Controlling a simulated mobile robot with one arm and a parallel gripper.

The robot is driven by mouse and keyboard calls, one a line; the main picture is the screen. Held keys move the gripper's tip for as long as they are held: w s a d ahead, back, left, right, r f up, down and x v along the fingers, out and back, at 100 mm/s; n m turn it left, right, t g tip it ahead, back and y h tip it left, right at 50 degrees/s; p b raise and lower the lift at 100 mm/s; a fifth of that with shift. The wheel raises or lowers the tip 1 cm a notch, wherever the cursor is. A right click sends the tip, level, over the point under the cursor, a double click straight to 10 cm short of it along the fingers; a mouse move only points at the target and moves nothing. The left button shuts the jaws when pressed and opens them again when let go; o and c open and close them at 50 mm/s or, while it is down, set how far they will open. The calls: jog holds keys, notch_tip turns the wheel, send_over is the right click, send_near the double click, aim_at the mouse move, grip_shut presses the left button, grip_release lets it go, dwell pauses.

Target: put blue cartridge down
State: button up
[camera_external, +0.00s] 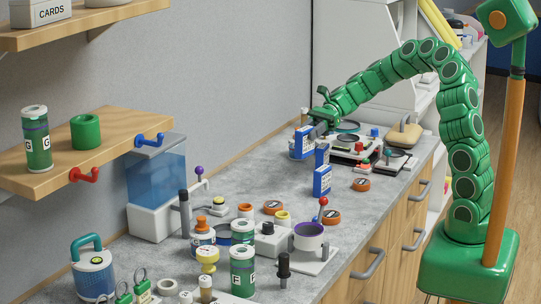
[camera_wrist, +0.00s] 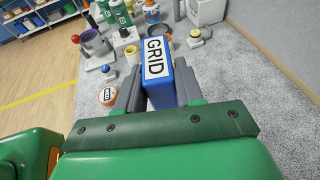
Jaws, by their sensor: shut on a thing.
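My gripper (camera_external: 318,129) is at the far part of the counter, with its fingers pointing down and left. In the wrist view my gripper (camera_wrist: 160,95) is shut on a blue cartridge (camera_wrist: 184,83) with a white label reading GRID. The external view shows a blue cartridge (camera_external: 301,144) with a pale label right at my fingers. A second blue piece (camera_external: 322,181), also with a pale label, is just in front of it. I cannot read either label in the external view. Whether the held cartridge touches the counter cannot be told.
A device with coloured knobs (camera_external: 357,146) stands right of my gripper. An orange disc (camera_external: 361,184) lies in front of it. Jars, a purple-rimmed cup (camera_external: 309,237) and levers crowd the nearer counter. The wall runs along the left. Bare grey counter (camera_external: 262,172) lies between.

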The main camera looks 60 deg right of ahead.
jog(key=w+a+f+m+t, duration=0.1)
jog(key=w+a+f, duration=0.15)
jog(key=w, duration=0.75)
jog(key=w+a+f+m+t, duration=0.1)
jog(key=w+a+f+t, duration=0.15)
jog(key=w, duration=0.65)
jog(key=shift+g+h, duration=0.35)
jog(key=shift+h, duration=0.05)
jog(key=shift+w+a+f, duration=0.15)
jog(key=shift+w+f, duration=0.7)
jog(key=shift+f, duration=0.45)
jog(key=shift+w+a+f, duration=0.1)
jog(key=shift+w+f, duration=0.8)
jog(key=shift+f, duration=0.4)
jog(key=shift+w+a+f, duration=0.15)
jog(key=shift+w+f, duration=0.7)
jog(key=shift+f, duration=0.45)
jog(key=o, duration=1.1)
jog(key=shift+f, duration=0.15)
